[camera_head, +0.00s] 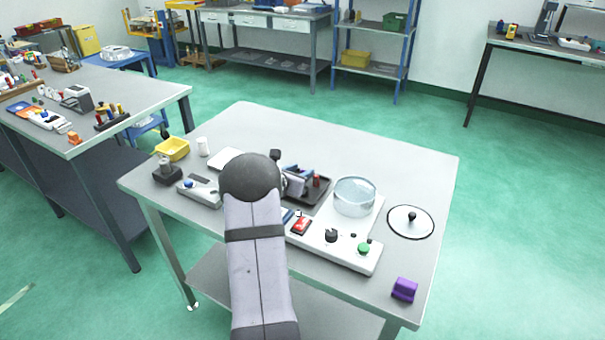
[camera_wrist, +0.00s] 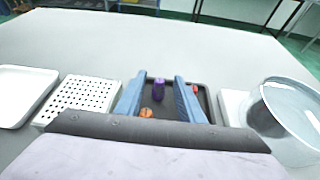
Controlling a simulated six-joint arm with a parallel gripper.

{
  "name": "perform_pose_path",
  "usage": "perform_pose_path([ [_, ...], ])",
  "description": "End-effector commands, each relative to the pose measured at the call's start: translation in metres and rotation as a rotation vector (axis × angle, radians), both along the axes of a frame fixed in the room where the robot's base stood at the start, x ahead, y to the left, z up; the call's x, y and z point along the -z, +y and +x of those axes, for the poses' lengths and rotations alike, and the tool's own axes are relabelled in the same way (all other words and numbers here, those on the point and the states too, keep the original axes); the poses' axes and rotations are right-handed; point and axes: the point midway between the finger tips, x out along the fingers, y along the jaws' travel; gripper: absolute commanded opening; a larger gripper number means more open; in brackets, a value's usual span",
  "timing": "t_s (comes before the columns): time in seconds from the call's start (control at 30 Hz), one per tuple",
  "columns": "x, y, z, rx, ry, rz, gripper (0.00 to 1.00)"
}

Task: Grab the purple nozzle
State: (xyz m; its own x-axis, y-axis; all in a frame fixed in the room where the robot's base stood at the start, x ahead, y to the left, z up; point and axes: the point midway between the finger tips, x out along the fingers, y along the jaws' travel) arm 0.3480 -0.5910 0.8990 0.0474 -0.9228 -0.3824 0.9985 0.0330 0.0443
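A small upright purple nozzle (camera_wrist: 158,90) stands in a dark tray (camera_wrist: 207,98) in the wrist view. My gripper (camera_wrist: 160,80) is open, with its two blue fingers pointing toward the tray, one on each side of the nozzle in the picture. No contact shows, and I cannot tell how far the fingers are above it. In the head view my gripper (camera_head: 296,180) is over the dark tray (camera_head: 322,191), and my arm hides the purple nozzle there.
An orange piece (camera_wrist: 146,113) and a red-orange piece (camera_wrist: 194,89) are also in the tray. A perforated white plate (camera_wrist: 78,98) is left; a clear round bowl (camera_head: 354,197) is right. A separate purple block (camera_head: 404,289) lies at the table's front right corner.

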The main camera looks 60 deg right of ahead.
Motion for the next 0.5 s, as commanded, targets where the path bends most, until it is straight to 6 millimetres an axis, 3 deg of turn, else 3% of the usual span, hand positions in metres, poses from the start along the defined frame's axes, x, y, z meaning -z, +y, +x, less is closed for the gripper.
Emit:
perform_pose_path([
  [0.23, 0.0006, -0.0007, 0.0003, 0.0, 0.0, 0.0, 0.35],
  [0.37, 0.0006, -0.0006, 0.0002, -0.001, 0.0, 0.0, 0.04],
  [0.5, 0.0005, -0.0005, 0.0002, -0.001, 0.001, 0.0, 0.0],
])
